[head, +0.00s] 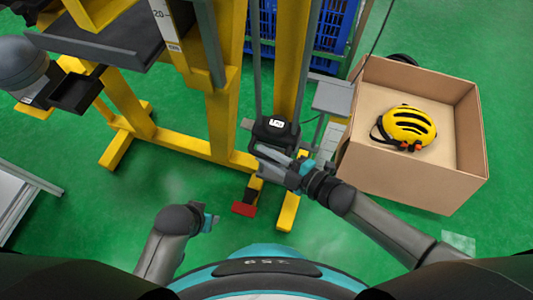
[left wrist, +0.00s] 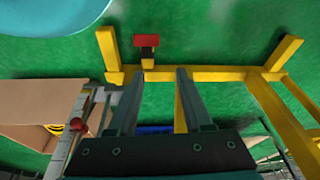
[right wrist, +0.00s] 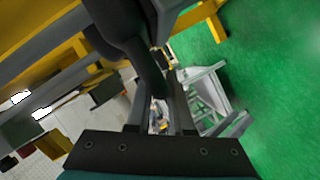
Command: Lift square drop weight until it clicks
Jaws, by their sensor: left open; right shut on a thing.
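The square drop weight (head: 274,136) is a black block with a small white label, low on the yellow tower between its guide rails in the head view. My right gripper (head: 276,158) reaches it from the front and is shut on its dark handle (right wrist: 142,62), which runs between the fingers in the right wrist view. The fingers hide part of the grip. My left gripper (head: 211,221) is empty, low in front of my body. Its two fingers stand apart in the left wrist view (left wrist: 157,80).
A cardboard box (head: 400,183) holding a yellow helmet (head: 407,127) stands to the right. A red pedal (head: 244,208) lies at the tower's yellow base (head: 170,138). A blue crate (head: 330,25) is behind. Green floor is open in front on the left.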

